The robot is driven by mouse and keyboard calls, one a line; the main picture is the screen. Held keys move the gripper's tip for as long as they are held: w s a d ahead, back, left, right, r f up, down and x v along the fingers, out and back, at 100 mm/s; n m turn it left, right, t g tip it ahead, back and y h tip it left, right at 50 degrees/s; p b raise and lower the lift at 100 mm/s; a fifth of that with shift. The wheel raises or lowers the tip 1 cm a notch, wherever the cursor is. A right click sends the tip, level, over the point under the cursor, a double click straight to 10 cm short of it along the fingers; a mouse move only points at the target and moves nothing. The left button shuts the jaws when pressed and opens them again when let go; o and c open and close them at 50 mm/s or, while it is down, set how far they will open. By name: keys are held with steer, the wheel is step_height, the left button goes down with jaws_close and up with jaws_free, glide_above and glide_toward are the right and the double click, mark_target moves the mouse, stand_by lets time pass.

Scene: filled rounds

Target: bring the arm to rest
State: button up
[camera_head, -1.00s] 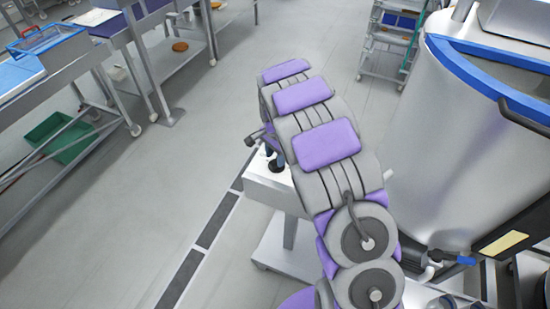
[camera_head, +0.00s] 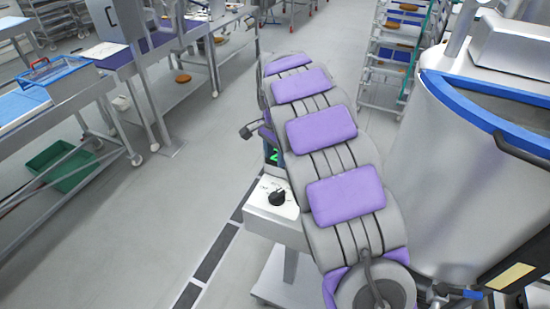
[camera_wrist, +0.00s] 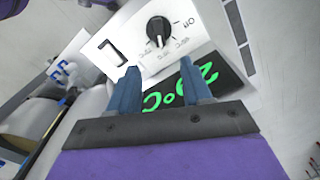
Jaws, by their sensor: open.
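My gripper (camera_wrist: 160,92) shows in the wrist view as two blue fingers standing apart with nothing between them. Beyond them is a white control box with a black dial (camera_wrist: 158,30), a dark slot-like switch and a green-lit display (camera_wrist: 185,88), partly covered by the fingers. In the head view my purple and grey arm stretches forward over the middle, and its end is hidden behind its own links. The white control box (camera_head: 262,212) with its black dial (camera_head: 277,197) stands just left of my arm; whether anything touches it cannot be told.
A large steel vat (camera_head: 455,190) with a blue rim stands close on the right. Steel tables (camera_head: 75,92) line the left, with a green crate (camera_head: 63,166) low down. A rack (camera_head: 392,62) stands at the back. The grey floor (camera_head: 190,190) between is clear.

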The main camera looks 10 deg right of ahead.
stand_by(0.3)
steer(key=s+f+n+b, duration=0.1)
steer(key=s+n, duration=0.3)
steer(key=s, duration=1)
steer(key=s+f+n+g+b, duration=0.1)
steer(key=s+n+b, duration=0.3)
steer(key=s, duration=1)
steer(key=s+f+n+b, duration=0.3)
steer(key=s+n, duration=0.1)
steer(key=s, duration=1)
steer(key=shift+f+g, duration=0.15)
steer(key=shift+g, duration=0.25)
steer(key=shift+c, duration=0.6)
steer(key=shift+d, duration=0.15)
